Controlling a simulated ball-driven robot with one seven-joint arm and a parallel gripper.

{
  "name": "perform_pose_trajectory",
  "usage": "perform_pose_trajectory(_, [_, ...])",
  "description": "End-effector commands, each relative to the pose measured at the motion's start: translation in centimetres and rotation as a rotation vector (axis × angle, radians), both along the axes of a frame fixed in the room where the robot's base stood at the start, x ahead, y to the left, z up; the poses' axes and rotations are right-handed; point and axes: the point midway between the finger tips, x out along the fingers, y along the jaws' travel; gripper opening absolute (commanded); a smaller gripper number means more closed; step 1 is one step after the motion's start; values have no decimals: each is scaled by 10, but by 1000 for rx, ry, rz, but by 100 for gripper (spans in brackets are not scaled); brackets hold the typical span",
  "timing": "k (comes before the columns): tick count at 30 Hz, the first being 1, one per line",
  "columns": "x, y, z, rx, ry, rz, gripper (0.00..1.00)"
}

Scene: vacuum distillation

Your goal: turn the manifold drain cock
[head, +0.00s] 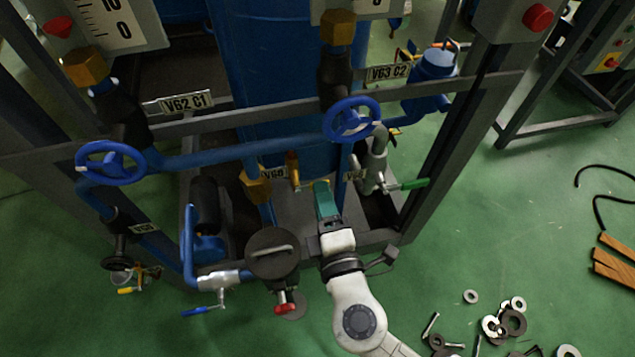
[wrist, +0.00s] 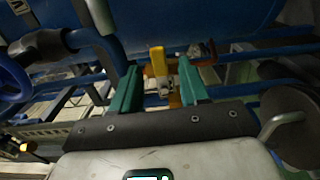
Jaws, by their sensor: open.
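A small cock with an upright yellow handle (wrist: 157,60) and a brass body shows in the wrist view. It appears between the two green fingers of my gripper (wrist: 159,66), with a visible gap on each side. In the head view my gripper (head: 322,186) reaches in low at the frame, in front of the blue column. A yellow-handled cock (head: 292,168) shows there just left of the fingertips, by a partly hidden tag. The fingers are apart and hold nothing. I cannot tell how deep the handle lies between them.
Blue handwheels (head: 351,119) stand above on the pipes. A green-handled valve (head: 408,185) is close on the right. A dark lidded pot (head: 272,252) with a red knob stands left of my wrist. Washers (head: 512,322) lie on the open green floor at right.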

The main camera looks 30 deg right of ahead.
Motion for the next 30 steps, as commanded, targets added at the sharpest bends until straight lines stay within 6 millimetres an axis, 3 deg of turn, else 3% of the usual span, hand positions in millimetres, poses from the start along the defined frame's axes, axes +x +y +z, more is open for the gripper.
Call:
perform_pose_trajectory(4, [-26,9,-2,1,2,4,45])
perform_pose_trajectory(10, [-45,15,0,-1,0,1,45])
perform_pose_trajectory(30, [-48,16,0,0,0,1,45])
